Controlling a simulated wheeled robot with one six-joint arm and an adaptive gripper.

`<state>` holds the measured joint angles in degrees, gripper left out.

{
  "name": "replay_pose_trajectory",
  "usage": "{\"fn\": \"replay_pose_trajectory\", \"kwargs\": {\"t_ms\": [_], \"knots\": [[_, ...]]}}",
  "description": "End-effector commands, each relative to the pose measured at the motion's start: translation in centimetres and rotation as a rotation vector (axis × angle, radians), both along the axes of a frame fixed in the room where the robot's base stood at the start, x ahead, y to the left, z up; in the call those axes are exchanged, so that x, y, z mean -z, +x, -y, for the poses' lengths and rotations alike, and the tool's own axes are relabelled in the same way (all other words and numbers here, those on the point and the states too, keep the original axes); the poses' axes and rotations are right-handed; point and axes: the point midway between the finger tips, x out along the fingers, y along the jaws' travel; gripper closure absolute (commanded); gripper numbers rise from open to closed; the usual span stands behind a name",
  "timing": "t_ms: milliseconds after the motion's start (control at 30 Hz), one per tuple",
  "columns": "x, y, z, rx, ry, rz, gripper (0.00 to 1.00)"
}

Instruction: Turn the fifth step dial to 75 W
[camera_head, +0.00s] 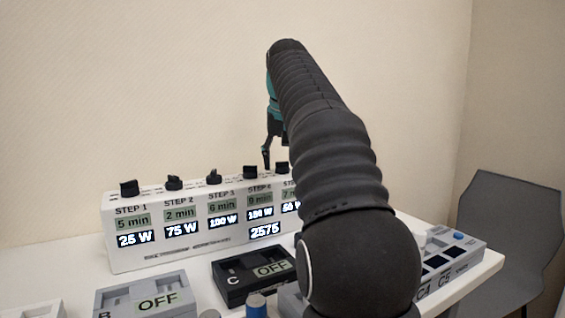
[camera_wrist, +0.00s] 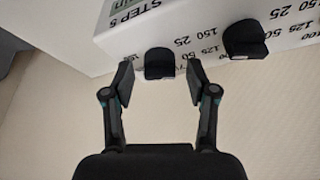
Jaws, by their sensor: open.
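The white step panel (camera_head: 180,252) stands on the table, with a row of black dials on its top edge. The fifth step dial (camera_head: 282,168) is at the row's right end, partly behind my arm; its display (camera_head: 290,207) is partly covered and seems to read 50 W. In the upside-down wrist view the fifth dial (camera_wrist: 159,63) sits by the STEP 5 label, between the tips of my gripper (camera_wrist: 160,76). My gripper is open, one finger on each side of the dial. I cannot tell whether either finger touches it. In the head view my gripper (camera_head: 267,157) is mostly hidden.
The fourth dial (camera_wrist: 245,38) is close beside one finger. A black box C (camera_head: 255,276) and a grey box B (camera_head: 145,299), both showing OFF, stand in front of the panel. A grey chair (camera_head: 505,235) is at right. The wall is behind.

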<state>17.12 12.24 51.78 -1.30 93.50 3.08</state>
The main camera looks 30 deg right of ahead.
Motion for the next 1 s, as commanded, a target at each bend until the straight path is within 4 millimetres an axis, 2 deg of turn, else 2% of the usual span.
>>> {"fn": "replay_pose_trajectory", "kwargs": {"t_ms": [167, 267, 400, 433, 767, 1000], "knots": [[-0.02, 0.00, 0.00, 0.000, 0.000, 0.000, 0.42], [-0.02, 0.00, 0.00, 0.000, 0.000, 0.000, 0.62], [-0.02, -0.01, 0.00, 0.000, 0.000, 0.000, 0.97], [-0.02, -0.01, 0.00, 0.000, 0.000, 0.000, 1.00], [-0.22, -0.03, -0.05, 0.038, 0.000, -0.001, 1.00], [-0.45, 0.04, -0.17, 0.174, 0.000, -0.003, 1.00]]}}
